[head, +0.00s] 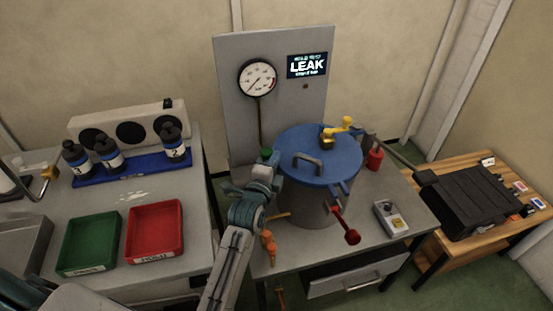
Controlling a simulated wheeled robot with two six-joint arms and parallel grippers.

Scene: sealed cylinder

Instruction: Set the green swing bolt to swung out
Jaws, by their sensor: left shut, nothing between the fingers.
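The cylinder (305,208) is a grey drum with a blue lid (320,150) on the bench. The green swing bolt's knob (266,154) shows at the lid's left edge; the rest of this bolt is hidden or too small to make out. My left gripper (268,170) is shut and empty, just below the green knob at the left side of the lid. I cannot tell whether it touches the bolt. My right gripper is not in view.
Other bolts around the cylinder are yellow (340,126), red (348,232) and orange (268,243). A gauge (257,78) and a display reading LEAK (307,65) are on the panel behind. A small grey box (391,217) lies right. Green (90,243) and red (155,229) trays stand left.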

